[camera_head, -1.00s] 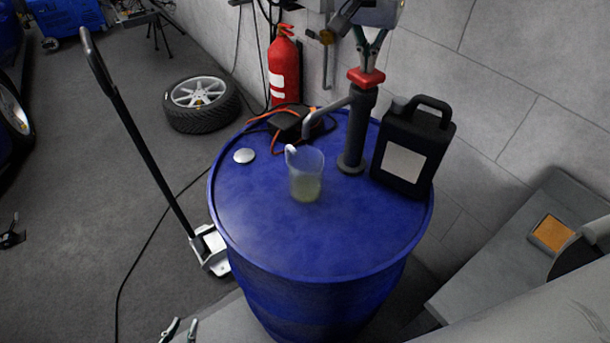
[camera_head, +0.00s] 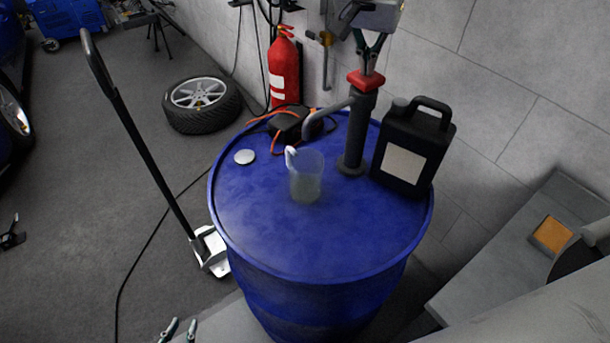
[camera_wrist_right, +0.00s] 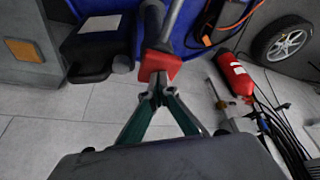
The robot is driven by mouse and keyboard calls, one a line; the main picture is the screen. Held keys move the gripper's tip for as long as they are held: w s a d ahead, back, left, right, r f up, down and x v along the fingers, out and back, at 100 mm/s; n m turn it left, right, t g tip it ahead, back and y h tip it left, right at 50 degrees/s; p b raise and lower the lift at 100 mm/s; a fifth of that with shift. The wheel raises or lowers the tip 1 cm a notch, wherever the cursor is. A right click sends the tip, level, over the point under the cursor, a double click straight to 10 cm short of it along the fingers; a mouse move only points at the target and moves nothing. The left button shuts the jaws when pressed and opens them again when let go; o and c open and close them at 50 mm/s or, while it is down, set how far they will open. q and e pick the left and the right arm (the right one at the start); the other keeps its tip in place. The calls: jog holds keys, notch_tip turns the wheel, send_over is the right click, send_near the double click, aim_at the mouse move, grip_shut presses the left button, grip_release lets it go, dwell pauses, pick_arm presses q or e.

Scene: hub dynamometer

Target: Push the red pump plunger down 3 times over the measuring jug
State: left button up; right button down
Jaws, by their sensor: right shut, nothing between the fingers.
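The red pump plunger (camera_head: 366,80) sits on top of the dark upright pump (camera_head: 355,135) on the blue drum. My right gripper (camera_head: 369,68) is shut and empty, fingertips down on or just above the plunger; I cannot tell whether they touch. In the right wrist view, the plunger (camera_wrist_right: 158,65) is right at the fingertips (camera_wrist_right: 160,92). The clear measuring jug (camera_head: 306,178) stands on the drum below the grey spout (camera_head: 322,122), with pale greenish liquid in it. My left gripper (camera_head: 179,331) shows only its fingertips at the bottom edge, apart and empty.
The blue drum (camera_head: 290,245) has a clear front top. A black canister (camera_head: 413,150) stands close right of the pump. A silver cap (camera_head: 245,157) and an orange-black device (camera_head: 290,125) lie on the drum. A fire extinguisher (camera_head: 284,70) is behind.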

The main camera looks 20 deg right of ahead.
jog(key=shift+r+p, duration=0.95)
jog(key=shift+r, duration=2.4)
jog(key=shift+f, duration=0.25)
